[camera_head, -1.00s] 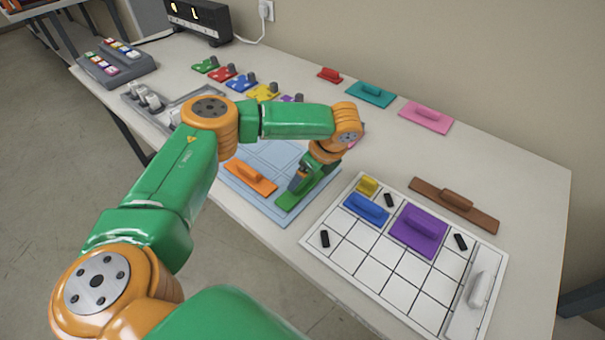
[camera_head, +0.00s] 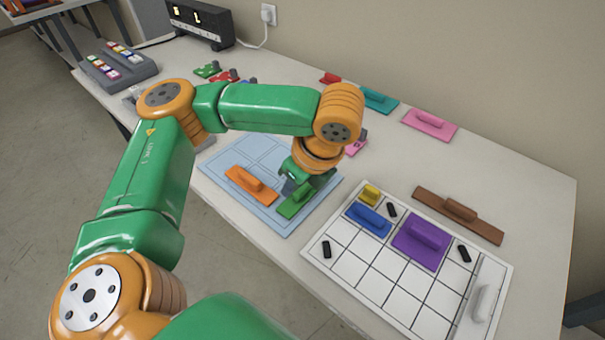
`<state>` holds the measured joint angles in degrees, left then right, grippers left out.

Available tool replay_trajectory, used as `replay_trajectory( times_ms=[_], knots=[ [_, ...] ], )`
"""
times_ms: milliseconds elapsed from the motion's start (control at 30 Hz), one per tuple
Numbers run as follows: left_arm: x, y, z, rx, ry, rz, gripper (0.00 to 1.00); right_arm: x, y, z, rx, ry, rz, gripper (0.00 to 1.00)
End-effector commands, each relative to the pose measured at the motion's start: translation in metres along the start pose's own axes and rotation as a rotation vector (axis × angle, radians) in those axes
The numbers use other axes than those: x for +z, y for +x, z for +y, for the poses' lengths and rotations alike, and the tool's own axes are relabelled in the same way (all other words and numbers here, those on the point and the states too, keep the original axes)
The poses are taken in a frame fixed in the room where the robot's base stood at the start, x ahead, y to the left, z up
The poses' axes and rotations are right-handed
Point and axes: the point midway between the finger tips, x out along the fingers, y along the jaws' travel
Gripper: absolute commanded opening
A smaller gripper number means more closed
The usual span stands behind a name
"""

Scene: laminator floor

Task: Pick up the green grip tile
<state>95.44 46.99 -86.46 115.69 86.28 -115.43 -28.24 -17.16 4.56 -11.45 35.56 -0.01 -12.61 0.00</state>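The green grip tile (camera_head: 295,209) lies on the light blue board (camera_head: 268,225), just right of the orange grip tile (camera_head: 251,186). Its near end and part of its raised grip show; its far part is hidden under my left wrist. My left gripper (camera_head: 291,187) points down at the tile from above, with its dark fingers close to the raised grip. The wrist hides most of the fingers, so I cannot tell whether they touch the grip or are closed. My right gripper is not in view.
A white grid board (camera_head: 390,270) holds yellow, blue and purple (camera_head: 420,240) tiles and small black pieces. A brown tile (camera_head: 458,212) lies behind it. Pink (camera_head: 430,124) and teal (camera_head: 379,101) tiles lie along the wall side. A grey button box (camera_head: 118,68) stands at far left.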

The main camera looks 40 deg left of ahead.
Motion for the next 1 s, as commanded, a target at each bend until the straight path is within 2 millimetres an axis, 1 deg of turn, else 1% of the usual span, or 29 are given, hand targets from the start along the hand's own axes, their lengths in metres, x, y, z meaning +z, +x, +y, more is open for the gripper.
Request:
replay_trajectory(
  times_ms=[33, 100, 200, 300, 533, 567, 600, 667, 700, 767, 800, 833, 867, 1000],
  knots=[
    [0.001, -0.012, 0.01, -0.006, 0.003, -0.002, 0.0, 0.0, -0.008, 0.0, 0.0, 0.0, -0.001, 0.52],
    [-0.002, -0.019, 0.024, -0.004, 0.003, -0.002, 0.0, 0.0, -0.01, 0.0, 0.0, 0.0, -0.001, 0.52],
    [-0.006, -0.025, 0.037, -0.003, 0.001, 0.001, 0.0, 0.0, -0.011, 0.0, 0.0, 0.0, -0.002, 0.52],
    [-0.007, -0.028, 0.043, -0.002, -0.001, 0.0, 0.0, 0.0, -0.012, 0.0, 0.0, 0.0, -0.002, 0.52],
    [-0.008, -0.028, 0.044, -0.002, -0.002, 0.001, 0.0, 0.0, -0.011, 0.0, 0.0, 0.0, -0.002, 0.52],
    [-0.008, -0.028, 0.044, -0.002, -0.002, 0.001, 0.03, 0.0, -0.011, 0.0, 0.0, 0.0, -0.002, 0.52],
    [-0.008, -0.028, 0.044, -0.002, -0.002, 0.001, 0.14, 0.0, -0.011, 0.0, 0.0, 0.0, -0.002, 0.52],
    [-0.008, -0.028, 0.044, -0.002, -0.002, 0.001, 0.3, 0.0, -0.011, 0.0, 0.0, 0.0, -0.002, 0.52],
    [-0.008, -0.028, 0.044, -0.002, -0.002, 0.001, 0.41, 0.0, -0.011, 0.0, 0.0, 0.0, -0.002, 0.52],
    [-0.008, -0.028, 0.044, -0.002, -0.002, 0.001, 0.57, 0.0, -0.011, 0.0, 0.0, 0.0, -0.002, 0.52],
    [-0.008, -0.028, 0.044, -0.002, -0.002, 0.001, 0.68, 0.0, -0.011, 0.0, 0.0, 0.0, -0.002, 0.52],
    [-0.008, -0.028, 0.044, -0.002, -0.002, 0.001, 0.76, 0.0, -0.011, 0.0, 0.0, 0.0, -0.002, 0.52],
    [-0.008, -0.028, 0.044, -0.002, -0.002, 0.001, 0.8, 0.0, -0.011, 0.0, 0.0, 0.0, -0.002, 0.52],
    [-0.008, -0.028, 0.044, -0.003, -0.002, 0.001, 0.8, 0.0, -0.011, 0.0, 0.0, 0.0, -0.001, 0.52]
  ],
)
